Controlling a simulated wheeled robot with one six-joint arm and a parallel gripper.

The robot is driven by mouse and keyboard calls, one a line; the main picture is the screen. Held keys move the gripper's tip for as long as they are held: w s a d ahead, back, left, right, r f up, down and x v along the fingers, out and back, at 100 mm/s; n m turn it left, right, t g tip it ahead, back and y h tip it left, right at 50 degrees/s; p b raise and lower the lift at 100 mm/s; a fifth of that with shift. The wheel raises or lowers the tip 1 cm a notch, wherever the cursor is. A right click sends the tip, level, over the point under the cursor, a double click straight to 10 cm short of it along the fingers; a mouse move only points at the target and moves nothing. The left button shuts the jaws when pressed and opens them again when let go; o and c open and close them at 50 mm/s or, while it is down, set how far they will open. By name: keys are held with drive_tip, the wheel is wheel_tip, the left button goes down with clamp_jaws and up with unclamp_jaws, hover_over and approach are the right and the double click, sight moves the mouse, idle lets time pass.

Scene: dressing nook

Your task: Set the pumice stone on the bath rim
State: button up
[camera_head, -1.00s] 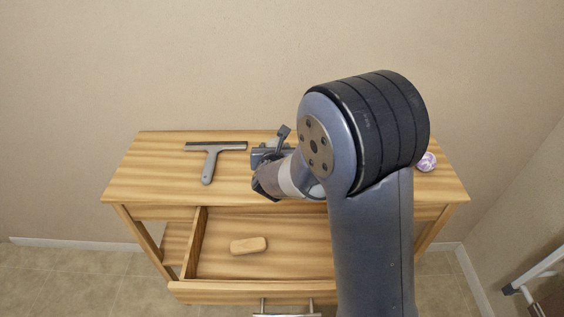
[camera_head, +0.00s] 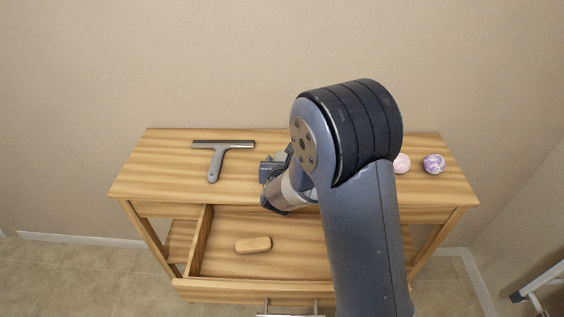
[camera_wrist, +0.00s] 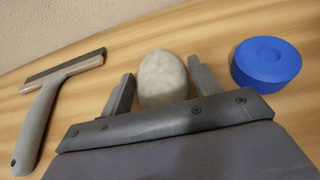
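The pumice stone is a pale grey, rounded lump (camera_wrist: 163,78) in the wrist view, lying on the wooden tabletop (camera_head: 165,172). My gripper (camera_wrist: 160,88) is open, its two fingers on either side of the stone's near part. The left finger shows a narrow gap to the stone; I cannot tell whether the right one touches it. In the head view my gripper (camera_head: 272,168) is over the middle of the tabletop, and I cannot make out the stone clearly there. No bath rim is in view.
A grey squeegee (camera_head: 217,160) lies left of my gripper. A blue round puck (camera_wrist: 266,61) is right of the stone. A pink ball (camera_head: 401,163) and a purple ball (camera_head: 433,164) sit at the right. The open drawer (camera_head: 215,263) holds a tan block (camera_head: 253,244).

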drive_tip(key=shift+o, duration=1.3)
